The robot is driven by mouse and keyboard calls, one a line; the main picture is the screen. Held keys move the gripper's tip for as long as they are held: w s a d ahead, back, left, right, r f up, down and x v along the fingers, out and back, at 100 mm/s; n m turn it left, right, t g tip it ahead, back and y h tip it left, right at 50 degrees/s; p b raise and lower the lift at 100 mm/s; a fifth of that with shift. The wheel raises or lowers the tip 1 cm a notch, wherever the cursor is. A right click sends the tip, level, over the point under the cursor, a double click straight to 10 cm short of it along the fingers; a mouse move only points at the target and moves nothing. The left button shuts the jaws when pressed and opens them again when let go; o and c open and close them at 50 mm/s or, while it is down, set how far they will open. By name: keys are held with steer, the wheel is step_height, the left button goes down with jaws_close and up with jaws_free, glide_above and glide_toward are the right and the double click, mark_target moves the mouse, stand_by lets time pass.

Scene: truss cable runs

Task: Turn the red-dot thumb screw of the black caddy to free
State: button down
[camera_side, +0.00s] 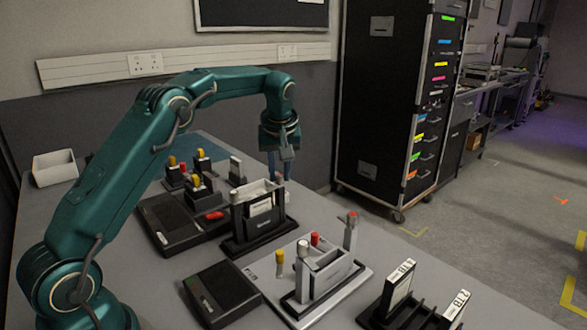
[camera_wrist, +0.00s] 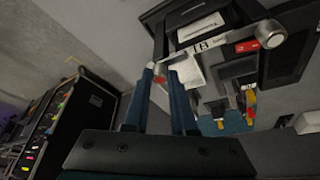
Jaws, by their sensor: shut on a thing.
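The black caddy (camera_side: 258,228) stands on the table in the middle of the side view, with pale cards in it and light posts at its ends. A red dot, the thumb screw (camera_wrist: 160,79), shows between my fingertips at the caddy's left end. My gripper (camera_side: 279,172) points down at the caddy's far right end, its blue fingers shut on that screw. The fingers hide much of the screw, so its turn angle cannot be read.
A grey caddy (camera_side: 325,270) with red-topped posts stands in front. A black card rack (camera_side: 405,318) is front right. Black devices (camera_side: 170,222) with yellow- and red-topped posts lie left, near my arm. A tall black case (camera_side: 385,110) stands behind on the floor.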

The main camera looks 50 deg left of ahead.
steer(key=m+t+h, duration=0.1)
steer(key=m, duration=0.3)
steer(key=shift+s+a+m, duration=0.1)
steer(key=shift+a+m, duration=0.05)
steer(key=shift+m, duration=0.25)
steer(key=m+t+h, duration=0.1)
steer(key=m+h, duration=0.1)
steer(key=m, duration=0.2)
steer(key=shift+a+m, duration=0.1)
steer(key=shift+m, duration=0.2)
steer(key=m+h, duration=0.1)
steer(key=m, duration=0.3)
steer(key=shift+a+m+h, duration=0.15)
steer(key=shift+m+h, duration=0.15)
steer(key=shift+h, duration=0.1)
steer(key=shift+m+g+h, duration=0.4)
steer(key=shift+m+h, duration=0.4)
steer(key=shift+m, duration=1.3)
steer(key=c, duration=0.7)
jaws_free()
